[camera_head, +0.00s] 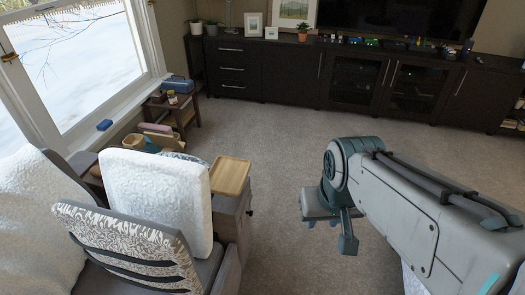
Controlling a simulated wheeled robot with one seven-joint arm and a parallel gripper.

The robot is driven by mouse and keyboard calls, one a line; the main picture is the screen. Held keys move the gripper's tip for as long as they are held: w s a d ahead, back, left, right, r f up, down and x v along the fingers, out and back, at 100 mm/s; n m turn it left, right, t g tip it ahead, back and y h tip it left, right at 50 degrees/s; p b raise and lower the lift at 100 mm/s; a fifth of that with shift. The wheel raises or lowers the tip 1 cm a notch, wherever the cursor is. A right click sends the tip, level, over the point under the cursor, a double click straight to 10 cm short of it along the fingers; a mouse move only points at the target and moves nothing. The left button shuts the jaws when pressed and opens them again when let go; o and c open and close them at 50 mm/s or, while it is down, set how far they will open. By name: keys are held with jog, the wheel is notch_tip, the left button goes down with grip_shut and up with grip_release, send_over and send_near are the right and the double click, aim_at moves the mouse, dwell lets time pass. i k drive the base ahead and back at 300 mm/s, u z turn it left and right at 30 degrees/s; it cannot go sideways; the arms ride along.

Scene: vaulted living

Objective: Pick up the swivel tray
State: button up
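The swivel tray (231,175) appears to be the light wooden tray with a raised rim. It sits on top of the sofa's right armrest, just right of a white fluffy cushion, and looks empty. My gripper (324,225) hangs over the carpet to the right of the tray, clearly apart from it. It points downward, and only small teal tips show under its grey body. I see nothing held in it, but its finger opening is not clear.
The grey sofa (228,215) with white and patterned cushions (130,240) fills the lower left. A small side table (178,112) stands by the window. A long dark cabinet (290,72) with several small objects lines the back wall. Open carpet (275,140) lies between.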

aim_at(228, 176)
jog(key=z, duration=0.6)
jog(key=i, duration=1.15)
jog(key=u, duration=1.3)
